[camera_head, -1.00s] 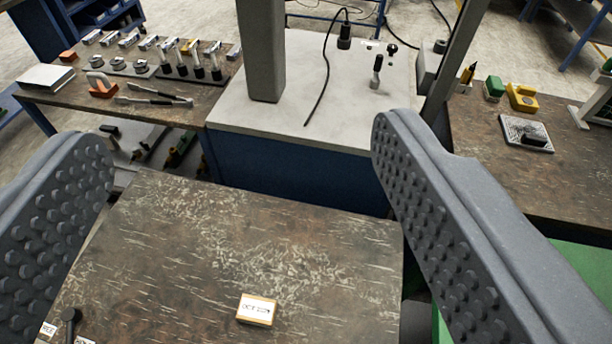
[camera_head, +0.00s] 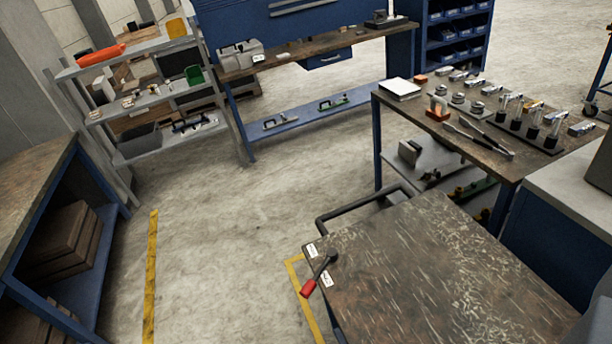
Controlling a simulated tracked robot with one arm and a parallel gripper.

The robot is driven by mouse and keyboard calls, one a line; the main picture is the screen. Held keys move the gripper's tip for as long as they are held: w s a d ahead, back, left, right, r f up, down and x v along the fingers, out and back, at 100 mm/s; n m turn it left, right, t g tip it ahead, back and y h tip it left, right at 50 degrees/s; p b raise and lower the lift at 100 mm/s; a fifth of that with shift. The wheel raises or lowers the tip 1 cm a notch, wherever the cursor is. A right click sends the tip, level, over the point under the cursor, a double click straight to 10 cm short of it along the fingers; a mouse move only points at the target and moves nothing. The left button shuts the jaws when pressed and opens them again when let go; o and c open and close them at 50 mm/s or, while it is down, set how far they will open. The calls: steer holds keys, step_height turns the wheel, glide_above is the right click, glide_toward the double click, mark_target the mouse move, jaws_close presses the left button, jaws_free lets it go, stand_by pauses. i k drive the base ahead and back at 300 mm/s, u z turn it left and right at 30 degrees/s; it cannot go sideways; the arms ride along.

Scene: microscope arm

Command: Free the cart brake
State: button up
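The cart (camera_head: 440,275) has a worn brown top and fills the lower right of the view. A brake lever (camera_head: 319,273) sits at its near left corner. It has a dark pivot and arm and a red grip, which points down-left past the cart's edge. Two small white labels lie beside it, one above left of the pivot (camera_head: 311,250) and one below it (camera_head: 327,280). Their writing is too small to read. My gripper is not in this view.
A dark push handle (camera_head: 366,205) rises at the cart's far left side. A tool table (camera_head: 395,112) stands behind it. Shelves (camera_head: 160,100) stand back left and a workbench (camera_head: 40,195) at the left. The floor (camera_head: 225,220) between is open.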

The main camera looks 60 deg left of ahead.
mark_target(311, 285)
steer(key=u, duration=0.1)
steer(key=k, duration=0.15)
steer(key=u, duration=2.25)
steer(key=k, duration=0.7)
steer(key=z, duration=0.95)
steer(key=i, duration=1)
